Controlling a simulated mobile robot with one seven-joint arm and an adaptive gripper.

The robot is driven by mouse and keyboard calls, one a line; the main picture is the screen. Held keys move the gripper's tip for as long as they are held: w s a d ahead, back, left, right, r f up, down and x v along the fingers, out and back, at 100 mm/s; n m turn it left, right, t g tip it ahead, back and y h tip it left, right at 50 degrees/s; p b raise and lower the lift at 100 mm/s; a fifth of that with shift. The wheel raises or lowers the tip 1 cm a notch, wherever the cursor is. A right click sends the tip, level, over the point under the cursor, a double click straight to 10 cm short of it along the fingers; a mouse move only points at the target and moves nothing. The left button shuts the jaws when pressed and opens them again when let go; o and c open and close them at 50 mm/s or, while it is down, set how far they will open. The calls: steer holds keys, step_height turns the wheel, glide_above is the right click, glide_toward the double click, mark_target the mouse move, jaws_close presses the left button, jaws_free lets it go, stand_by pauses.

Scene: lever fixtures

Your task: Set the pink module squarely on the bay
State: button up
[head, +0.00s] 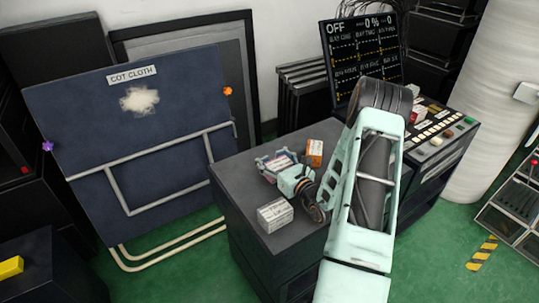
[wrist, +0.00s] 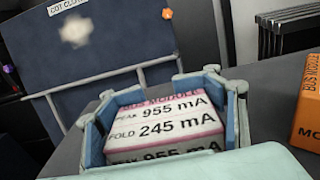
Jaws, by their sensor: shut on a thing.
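The pink module (wrist: 165,128) is a white block with pink edge bands, marked BUS MODULE, PEAK 955 mA and FOLD 245 mA. It sits between the pale blue-grey fingers of my gripper (wrist: 160,92), which is shut on it. In the head view my gripper (head: 280,166) is over the far part of the dark cabinet top, with the module (head: 277,162) partly hidden by the fingers. I cannot tell whether the module touches the top. I cannot make out the bay for certain in either view.
An orange module (head: 314,152) stands just right of my gripper. A white-grey module (head: 275,214) lies near the cabinet top's (head: 240,200) left front edge. A monitor (head: 362,55) reads OFF and 0 %. A button console (head: 440,130) is at right, behind my arm.

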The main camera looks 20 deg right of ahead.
steer(key=o, duration=1.7)
steer(key=shift+f, duration=0.1)
